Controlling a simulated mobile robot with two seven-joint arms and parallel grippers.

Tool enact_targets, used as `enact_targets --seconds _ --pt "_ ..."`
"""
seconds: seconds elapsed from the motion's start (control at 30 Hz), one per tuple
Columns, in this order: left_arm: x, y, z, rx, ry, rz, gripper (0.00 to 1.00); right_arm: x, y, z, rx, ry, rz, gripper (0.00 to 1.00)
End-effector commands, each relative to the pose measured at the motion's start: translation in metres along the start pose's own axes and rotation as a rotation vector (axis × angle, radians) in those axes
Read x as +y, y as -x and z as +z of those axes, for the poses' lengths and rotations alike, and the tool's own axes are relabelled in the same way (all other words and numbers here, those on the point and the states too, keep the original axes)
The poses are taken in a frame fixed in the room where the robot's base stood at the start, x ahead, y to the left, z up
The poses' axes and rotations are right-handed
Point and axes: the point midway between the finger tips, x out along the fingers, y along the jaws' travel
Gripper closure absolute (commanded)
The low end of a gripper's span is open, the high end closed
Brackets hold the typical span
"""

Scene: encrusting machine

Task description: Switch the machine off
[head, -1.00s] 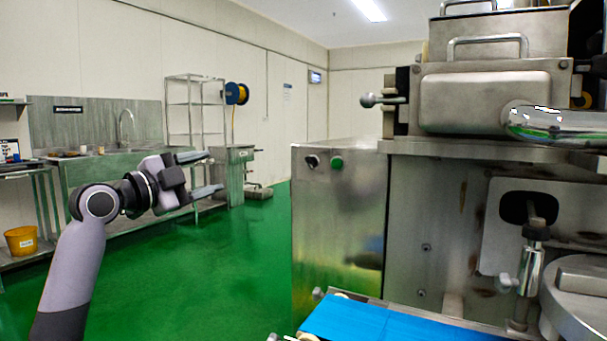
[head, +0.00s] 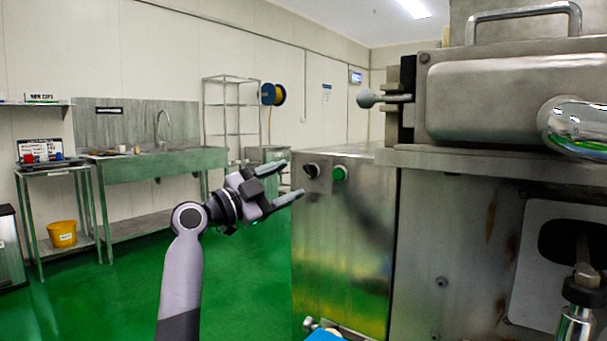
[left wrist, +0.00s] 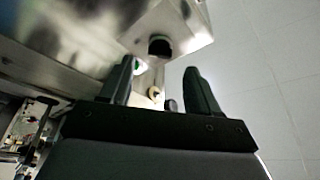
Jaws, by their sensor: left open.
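The encrusting machine (head: 345,255) is a steel cabinet filling the right of the head view. A black rotary knob (head: 312,170) and a green button (head: 340,173) sit side by side on its upper front panel. My left gripper (head: 294,178) is open and empty, its fingertips just left of the knob in the picture. I cannot tell whether they touch it. In the left wrist view the black knob (left wrist: 160,45) shows beyond the gap between the open fingers (left wrist: 158,66), with a small green spot near the left finger. My right gripper is not in view.
A ball-ended lever (head: 367,98) and a shiny round metal part (head: 580,128) stick out from the machine. A blue surface (head: 322,335) shows at the bottom edge. A sink bench (head: 165,165), a shelf rack and a yellow bucket (head: 62,234) stand at the left. The green floor between is clear.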

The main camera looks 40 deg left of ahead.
Motion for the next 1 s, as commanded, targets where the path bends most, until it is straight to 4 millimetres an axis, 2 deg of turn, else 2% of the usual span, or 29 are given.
enact_targets --seconds 0.1,0.3,0.67,0.83,1.0 --pt "-0.001 -0.019 -0.001 0.002 0.004 0.000 0.38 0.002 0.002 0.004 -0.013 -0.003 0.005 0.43" --pt "-0.001 -0.038 0.000 0.001 0.002 -0.001 0.38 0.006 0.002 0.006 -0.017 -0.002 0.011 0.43" --pt "0.000 -0.043 0.000 0.000 -0.001 0.000 0.38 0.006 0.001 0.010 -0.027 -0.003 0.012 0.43" --pt "0.000 -0.043 0.000 0.000 -0.001 0.000 0.94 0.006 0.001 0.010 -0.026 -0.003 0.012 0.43" --pt "0.000 -0.043 0.000 0.000 0.002 0.000 0.94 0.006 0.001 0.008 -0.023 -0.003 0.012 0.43"
